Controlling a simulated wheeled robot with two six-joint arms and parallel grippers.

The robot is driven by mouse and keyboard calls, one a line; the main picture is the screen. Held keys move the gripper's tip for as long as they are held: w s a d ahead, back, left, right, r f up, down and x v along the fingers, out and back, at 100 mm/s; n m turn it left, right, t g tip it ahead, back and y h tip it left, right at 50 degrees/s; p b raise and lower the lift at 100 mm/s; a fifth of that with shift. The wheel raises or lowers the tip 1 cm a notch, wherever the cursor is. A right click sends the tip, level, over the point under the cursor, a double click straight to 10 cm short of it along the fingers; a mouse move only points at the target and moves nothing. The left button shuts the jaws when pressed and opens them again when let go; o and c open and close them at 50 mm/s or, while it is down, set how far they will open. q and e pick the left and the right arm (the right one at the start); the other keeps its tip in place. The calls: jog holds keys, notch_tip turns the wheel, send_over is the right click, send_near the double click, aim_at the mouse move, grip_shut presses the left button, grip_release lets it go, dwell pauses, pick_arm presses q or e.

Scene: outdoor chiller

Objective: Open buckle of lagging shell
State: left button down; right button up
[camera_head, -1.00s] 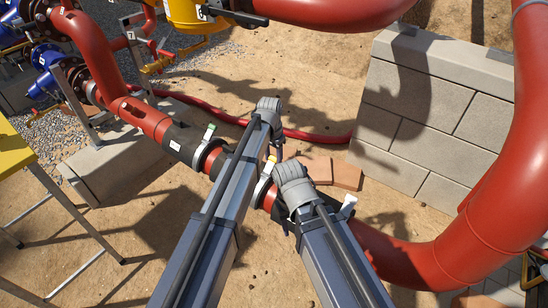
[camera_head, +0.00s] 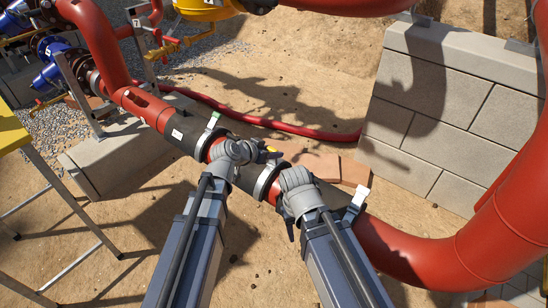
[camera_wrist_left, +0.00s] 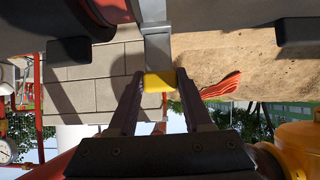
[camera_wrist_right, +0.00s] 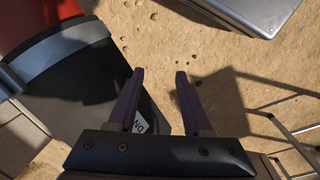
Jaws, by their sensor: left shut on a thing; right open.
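The lagging shell (camera_head: 240,203) is a dark sleeve around the red pipe, with pale metal bands. A yellow-tipped buckle lever (camera_head: 270,151) stands out from the middle band. My left gripper (camera_head: 263,154) is at this lever; in the left wrist view its fingers are shut on the yellow tip (camera_wrist_left: 158,81).
A block wall (camera_head: 445,110) stands at the right, with the large red pipe bend (camera_head: 490,245) before it. Reddish slabs (camera_head: 325,167) lie behind the shell. A yellow-topped stand (camera_head: 12,132) is at the left. Sandy ground is open below the pipe.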

pick_arm(q)
jog(key=b, duration=0.1)
jog(key=s+f+t+h+b, duration=0.1)
jog(key=b, duration=0.1)
jog(key=shift+a+t, duration=0.3)
jog(key=shift+s+a+r+t+h+b, duration=0.2)
jog(key=shift+t+h+b, duration=0.3)
jog(key=shift+b, duration=0.4)
pick_arm(e)
jog(key=shift+f, duration=2.95)
pick_arm(q)
jog(key=shift+w, duration=0.1)
jog(key=shift+c, duration=1.6)
grip_release()
jog(key=shift+r, duration=0.1)
